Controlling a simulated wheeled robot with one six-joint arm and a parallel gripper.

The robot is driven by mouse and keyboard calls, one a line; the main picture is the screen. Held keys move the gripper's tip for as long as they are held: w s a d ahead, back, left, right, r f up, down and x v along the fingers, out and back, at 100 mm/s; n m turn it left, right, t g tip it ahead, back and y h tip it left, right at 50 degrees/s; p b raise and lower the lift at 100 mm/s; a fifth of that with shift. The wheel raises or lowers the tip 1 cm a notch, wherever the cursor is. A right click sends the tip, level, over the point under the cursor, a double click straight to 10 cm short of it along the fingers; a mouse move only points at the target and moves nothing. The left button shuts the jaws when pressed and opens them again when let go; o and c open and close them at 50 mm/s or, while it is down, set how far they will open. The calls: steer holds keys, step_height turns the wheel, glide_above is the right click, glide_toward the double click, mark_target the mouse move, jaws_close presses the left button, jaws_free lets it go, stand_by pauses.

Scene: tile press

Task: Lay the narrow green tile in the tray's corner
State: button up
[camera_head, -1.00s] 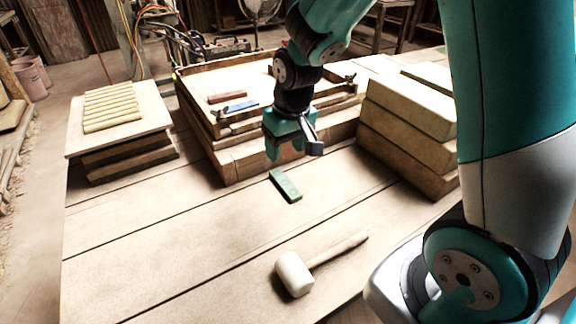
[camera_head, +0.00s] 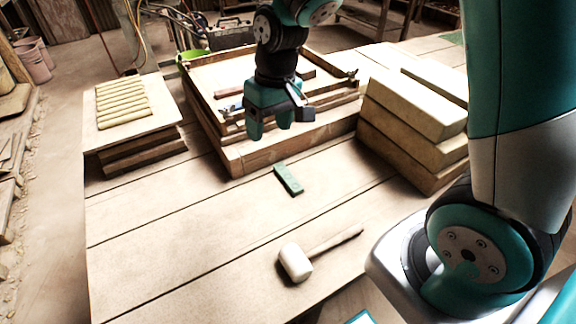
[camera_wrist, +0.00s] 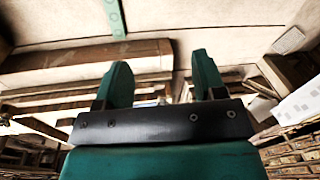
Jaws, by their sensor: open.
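The narrow green tile (camera_head: 288,180) lies flat on the table in front of the tray. It also shows at the top edge of the wrist view (camera_wrist: 115,18). The shallow wooden tray (camera_head: 203,107) rests on a thick wooden base behind the tile. A blue tile (camera_head: 234,107) and a reddish-brown tile (camera_head: 228,91) lie inside it, partly hidden by my arm. My gripper (camera_head: 270,131) is open and empty, above the tray's front side, up and left of the green tile in the head view. Its two fingers are apart in the wrist view (camera_wrist: 160,65).
A white-headed mallet (camera_head: 295,262) lies on the near table. Stacked pale blocks (camera_head: 412,125) stand right of the tray. A board with several yellowish strips (camera_head: 122,103) stands at the left. The table around the green tile is clear.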

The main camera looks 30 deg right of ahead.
steer(key=w+d+f+m+h+p, duration=0.2)
steer(key=w+d+f, duration=0.4)
steer(key=d, duration=0.1)
steer(key=p, duration=0.2)
glide_above(286, 173)
steer(key=f, duration=1.1)
steer(key=shift+s+a+f, duration=0.2)
steer(key=shift+a+f, duration=0.05)
steer(key=shift+a, duration=0.1)
steer(key=shift+w+d+f+p, duration=0.15)
steer(key=shift+f+p, duration=0.15)
steer(key=shift+f, duration=1.1)
steer(key=shift+d+f+p, duration=0.1)
steer(key=shift+f+p, duration=0.15)
steer(key=shift+f, duration=1.15)
steer(key=c, duration=1.1)
steer(key=shift+r, duration=0.1)
steer(key=shift+c, duration=0.2)
